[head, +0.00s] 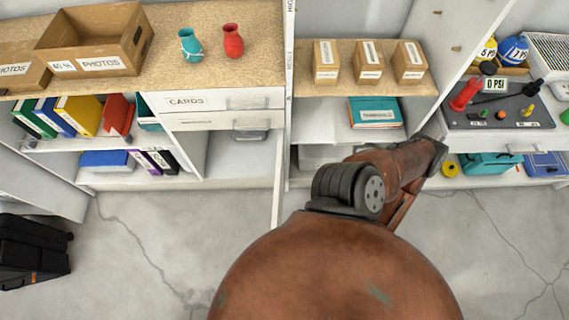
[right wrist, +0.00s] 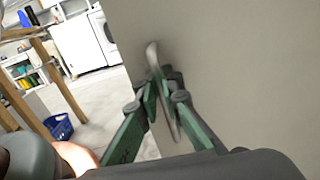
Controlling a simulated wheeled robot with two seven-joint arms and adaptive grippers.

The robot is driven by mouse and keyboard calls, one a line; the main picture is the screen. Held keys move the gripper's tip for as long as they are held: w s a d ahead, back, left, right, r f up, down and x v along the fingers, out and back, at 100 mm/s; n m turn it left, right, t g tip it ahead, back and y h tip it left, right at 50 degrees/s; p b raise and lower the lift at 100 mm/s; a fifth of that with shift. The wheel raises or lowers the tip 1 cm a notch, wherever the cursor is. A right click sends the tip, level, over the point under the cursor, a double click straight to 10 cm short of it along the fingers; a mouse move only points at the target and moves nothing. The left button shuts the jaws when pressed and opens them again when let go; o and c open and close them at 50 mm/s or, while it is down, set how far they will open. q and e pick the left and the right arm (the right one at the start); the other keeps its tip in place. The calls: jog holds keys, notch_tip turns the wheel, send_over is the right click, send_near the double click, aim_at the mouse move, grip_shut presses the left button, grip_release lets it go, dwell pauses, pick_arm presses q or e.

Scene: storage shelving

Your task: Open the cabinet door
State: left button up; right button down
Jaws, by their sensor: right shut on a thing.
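In the right wrist view a pale flat cabinet door (right wrist: 240,70) fills the right side, with a slim curved metal handle (right wrist: 152,56) on it. The green fingers of my right gripper (right wrist: 164,94) are shut on this handle, one on each side. In the head view the cabinet's inside shows between pale upright panels, with a teal book (head: 375,112) on its shelf (head: 345,128). A thin pale panel (head: 279,190) stands out edge-on at its left. My right arm covers the lower right of the cabinet, and its gripper is hidden there. My left gripper is not in view.
Three small boxes (head: 370,60) stand on the cabinet's upper shelf. Shelving with binders (head: 80,115) and vases (head: 232,41) is at left. A bench with a red pump (head: 465,95) is at right. A black case (head: 32,250) stands on the floor. A blue basket (right wrist: 60,127) shows in the wrist view.

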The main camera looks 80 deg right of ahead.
dwell(0.3)
jog(key=c, duration=2.4)
grip_release()
jog(key=v, duration=1.2)
